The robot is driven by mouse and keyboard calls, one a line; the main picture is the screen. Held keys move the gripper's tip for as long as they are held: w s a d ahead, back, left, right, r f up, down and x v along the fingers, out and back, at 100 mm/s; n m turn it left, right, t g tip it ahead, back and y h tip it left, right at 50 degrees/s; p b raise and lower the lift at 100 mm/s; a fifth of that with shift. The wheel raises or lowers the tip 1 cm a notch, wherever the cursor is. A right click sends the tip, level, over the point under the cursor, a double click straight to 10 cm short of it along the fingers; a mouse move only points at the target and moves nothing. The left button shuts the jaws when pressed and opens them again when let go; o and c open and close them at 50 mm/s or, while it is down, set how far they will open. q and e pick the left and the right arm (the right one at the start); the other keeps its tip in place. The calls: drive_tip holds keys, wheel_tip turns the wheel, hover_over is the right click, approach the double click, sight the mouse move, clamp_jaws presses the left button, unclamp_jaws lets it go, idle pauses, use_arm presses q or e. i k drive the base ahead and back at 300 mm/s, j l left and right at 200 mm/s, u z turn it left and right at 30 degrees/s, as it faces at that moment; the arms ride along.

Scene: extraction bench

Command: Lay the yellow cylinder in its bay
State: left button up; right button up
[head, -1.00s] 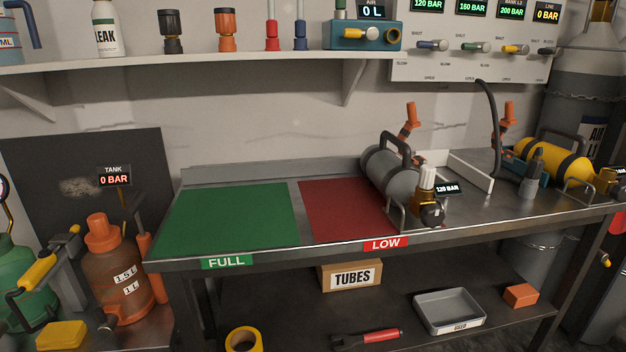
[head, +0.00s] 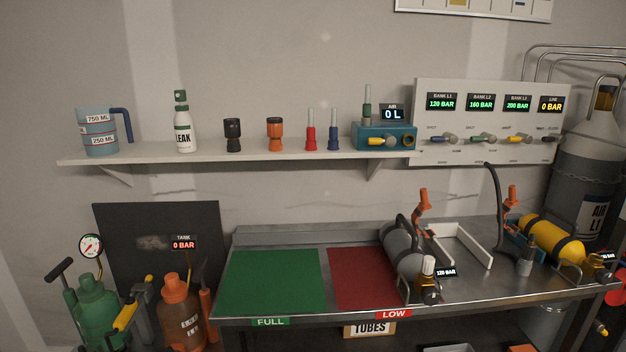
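The yellow cylinder (head: 552,240) has dark bands and a carry handle. It lies on its side at the right end of the bench, its brass valve end toward the front right. A white-walled bay (head: 462,245) stands open and empty near the bench's middle right. A grey cylinder (head: 404,258) with a handle and brass valve lies left of that bay, beside the red mat; its display reads 120 BAR. I cannot tell which bay belongs to the yellow cylinder. Neither of my grippers shows in the head view.
The green FULL mat (head: 275,280) and red LOW mat (head: 362,278) are bare. A black hose (head: 495,205) stands between the white bay and the yellow cylinder. Orange upright fittings (head: 423,202) rise behind the cylinders. A shelf (head: 230,157) with bottles and a valve panel (head: 485,120) are above.

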sight(579, 269)
drive_tip(key=k+z, duration=0.15)
drive_tip(key=z, duration=1.2)
